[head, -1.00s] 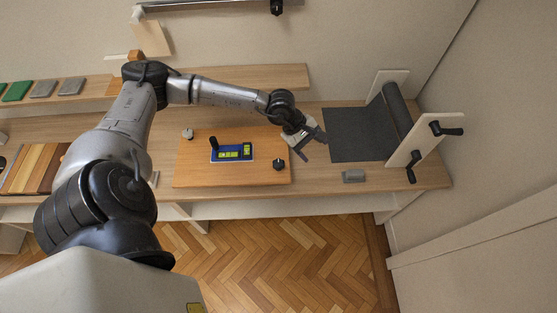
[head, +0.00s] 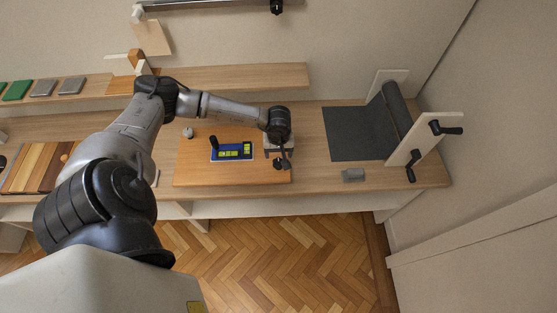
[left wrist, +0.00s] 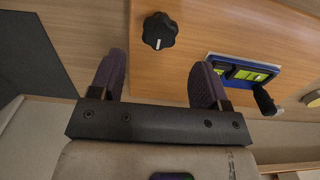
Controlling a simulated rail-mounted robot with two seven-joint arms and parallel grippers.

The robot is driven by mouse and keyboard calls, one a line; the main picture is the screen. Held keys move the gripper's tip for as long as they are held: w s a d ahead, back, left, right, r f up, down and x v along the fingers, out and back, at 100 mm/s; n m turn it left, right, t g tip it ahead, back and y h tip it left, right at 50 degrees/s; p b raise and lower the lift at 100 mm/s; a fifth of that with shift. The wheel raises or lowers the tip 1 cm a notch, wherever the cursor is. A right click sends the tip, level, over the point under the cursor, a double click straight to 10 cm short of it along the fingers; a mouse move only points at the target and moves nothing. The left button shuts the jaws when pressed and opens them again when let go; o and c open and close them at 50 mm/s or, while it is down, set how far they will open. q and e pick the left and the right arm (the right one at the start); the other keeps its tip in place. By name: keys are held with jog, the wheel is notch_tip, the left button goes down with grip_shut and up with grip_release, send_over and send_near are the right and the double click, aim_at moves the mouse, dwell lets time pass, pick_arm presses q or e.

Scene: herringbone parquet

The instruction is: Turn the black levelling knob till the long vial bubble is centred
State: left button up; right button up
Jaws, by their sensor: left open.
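The black levelling knob (left wrist: 160,31) has a lobed rim and a white mark, and sits on the orange-brown board (head: 200,175) near its right end. My left gripper (head: 281,158) is over that end in the head view, hiding part of the knob. In the left wrist view its two dark fingers (left wrist: 158,64) are open and empty. The knob shows beyond the fingertips, in line with the gap between them. The blue level (head: 231,159) with yellow-green vials lies mid-board, and also shows in the left wrist view (left wrist: 213,60). The bubble is too small to tell. My right gripper is not in view.
A black post or handle (head: 213,143) stands at the level's left end. A small grey round piece (head: 188,132) is at the board's back left. A dark mat (head: 355,135) runs to a roller with cranks at right. A grey block (head: 353,175) lies near the front edge.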

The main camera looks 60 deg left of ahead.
aim_at(278, 162)
pick_arm(q)
notch_tip(278, 162, down, 6)
jog(key=shift+r, duration=0.1)
jog(key=shift+f, duration=0.2)
jog(key=shift+c, duration=0.3)
jog(key=c, duration=0.9)
